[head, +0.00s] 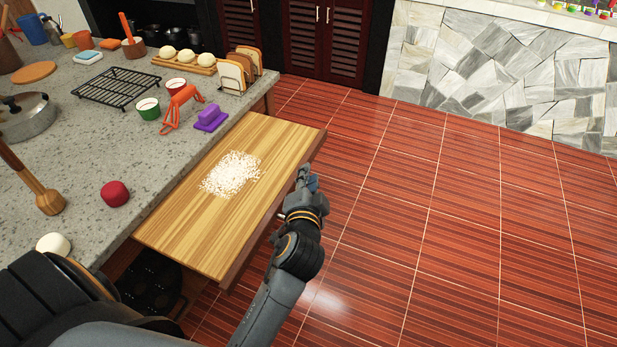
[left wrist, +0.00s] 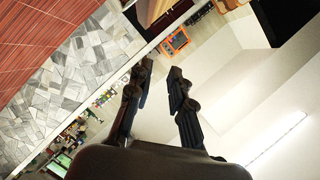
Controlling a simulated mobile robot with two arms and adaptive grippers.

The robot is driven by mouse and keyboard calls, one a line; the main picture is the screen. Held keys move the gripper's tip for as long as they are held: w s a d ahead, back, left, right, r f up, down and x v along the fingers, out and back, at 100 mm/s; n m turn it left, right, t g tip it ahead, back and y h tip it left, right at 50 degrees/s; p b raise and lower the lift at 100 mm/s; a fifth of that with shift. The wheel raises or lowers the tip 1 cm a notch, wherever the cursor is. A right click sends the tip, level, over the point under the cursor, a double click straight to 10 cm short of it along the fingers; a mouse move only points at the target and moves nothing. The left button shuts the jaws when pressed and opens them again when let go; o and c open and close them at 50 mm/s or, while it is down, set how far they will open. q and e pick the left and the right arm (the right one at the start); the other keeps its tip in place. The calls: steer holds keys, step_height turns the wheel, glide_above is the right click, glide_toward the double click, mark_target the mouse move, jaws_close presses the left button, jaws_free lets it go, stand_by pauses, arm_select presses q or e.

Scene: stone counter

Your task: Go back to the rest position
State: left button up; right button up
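My left gripper (head: 305,178) is in the head view, over the red floor just right of the pull-out wooden board (head: 190,232), near the board's right edge. It appears apart from the board, and nothing shows in it. In the left wrist view, its two dark fingers (left wrist: 161,68) stand apart with an empty gap between them. That view looks out toward a stone-clad wall and white surfaces, away from the counter. My right gripper is not in view.
White grains (head: 232,174) lie on the board. The stone counter (head: 75,165) at left holds a wire rack (head: 117,87), a red ball-like object (head: 115,193), an orange peeler-like tool (head: 182,106) and several other items. The tiled floor (head: 450,220) at right is clear.

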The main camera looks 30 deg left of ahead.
arm_select(q)
steer(key=shift+w, duration=0.15)
steer(key=shift+r, duration=0.1)
steer(key=s+d+f+g+h+p, duration=0.1)
steer(key=s+d+f+g+h, duration=0.15)
steer(key=f, duration=0.85)
steer(key=s+d+f+g+h, duration=0.15)
steer(key=s+f, duration=0.25)
steer(key=f, duration=0.7)
steer(key=s+d+f+g+h+p, duration=0.1)
steer(key=s+d+f+g, duration=0.15)
steer(key=f, duration=0.85)
steer(key=s+a+f+n+g+h, duration=0.1)
steer(key=s+f+g, duration=0.2)
steer(key=s+f, duration=1.1)
steer(key=s+a+f+n+g, duration=0.1)
steer(key=s+a+f+g, duration=0.1)
steer(key=s, duration=0.8)
steer(key=s+a+f+n+g+p, duration=0.1)
steer(key=s+a+f+n+g, duration=0.1)
steer(key=s, duration=0.8)
steer(key=shift+s+a+f+n, duration=0.35)
steer(key=shift+a+f, duration=0.25)
steer(key=shift+f, duration=0.25)
